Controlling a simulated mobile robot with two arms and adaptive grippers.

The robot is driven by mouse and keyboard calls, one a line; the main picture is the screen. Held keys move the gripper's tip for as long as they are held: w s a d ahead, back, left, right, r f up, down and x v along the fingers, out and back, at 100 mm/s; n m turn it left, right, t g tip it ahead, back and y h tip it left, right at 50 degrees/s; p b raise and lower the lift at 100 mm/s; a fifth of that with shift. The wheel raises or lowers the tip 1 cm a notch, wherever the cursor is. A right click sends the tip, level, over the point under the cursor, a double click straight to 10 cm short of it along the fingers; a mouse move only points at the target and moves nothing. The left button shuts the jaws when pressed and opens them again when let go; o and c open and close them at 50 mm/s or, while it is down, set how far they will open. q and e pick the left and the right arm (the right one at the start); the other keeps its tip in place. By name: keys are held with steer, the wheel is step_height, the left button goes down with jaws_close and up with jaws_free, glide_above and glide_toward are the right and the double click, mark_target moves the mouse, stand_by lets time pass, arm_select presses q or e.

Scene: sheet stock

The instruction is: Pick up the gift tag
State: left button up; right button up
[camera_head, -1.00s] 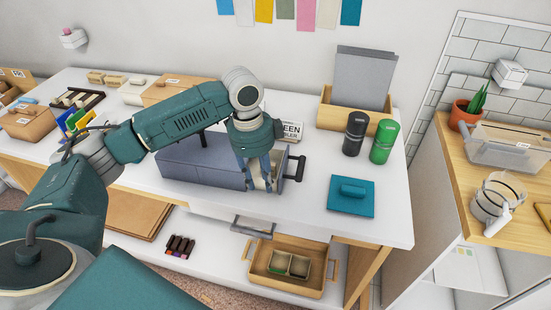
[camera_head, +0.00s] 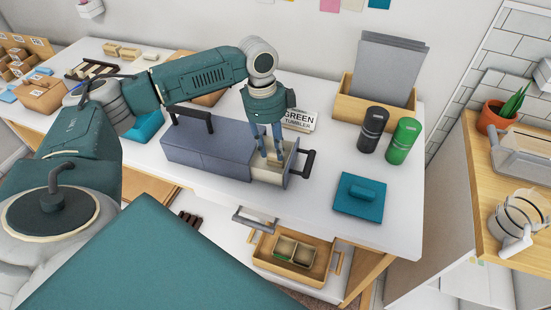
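I cannot make out a gift tag in the head view. A grey-blue drawer box (camera_head: 208,150) stands on the white table, with its small end drawer (camera_head: 268,174) pulled out by its dark handle side. My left gripper (camera_head: 273,157) points down over the open drawer, its fingertips at or just inside the opening. The fingers and drawer walls hide most of what lies inside. The fingertips are too small to tell whether they are apart or hold anything. My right gripper is not in view.
A "GREEN TUMBLER" sign (camera_head: 299,120) stands behind the drawer. A black tumbler (camera_head: 373,130), a green tumbler (camera_head: 402,142) and a teal lidded item (camera_head: 359,197) are to the right. Below the tabletop, a wooden tray (camera_head: 318,268) holds small boxes. White tabletop (camera_head: 320,188) beside the drawer is bare.

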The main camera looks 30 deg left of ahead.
mark_target(275, 157)
arm_select(q)
steer(key=f, duration=0.4)
steer(key=shift+d+f+p, duration=0.25)
steer(key=shift+p, duration=0.1)
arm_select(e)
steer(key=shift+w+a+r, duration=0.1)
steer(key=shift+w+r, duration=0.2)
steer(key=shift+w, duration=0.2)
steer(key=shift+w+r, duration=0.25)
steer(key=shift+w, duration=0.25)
arm_select(q)
steer(key=shift+w, duration=0.1)
steer(key=shift+c, duration=0.3)
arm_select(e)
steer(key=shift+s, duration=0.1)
arm_select(q)
steer(key=c, duration=0.6)
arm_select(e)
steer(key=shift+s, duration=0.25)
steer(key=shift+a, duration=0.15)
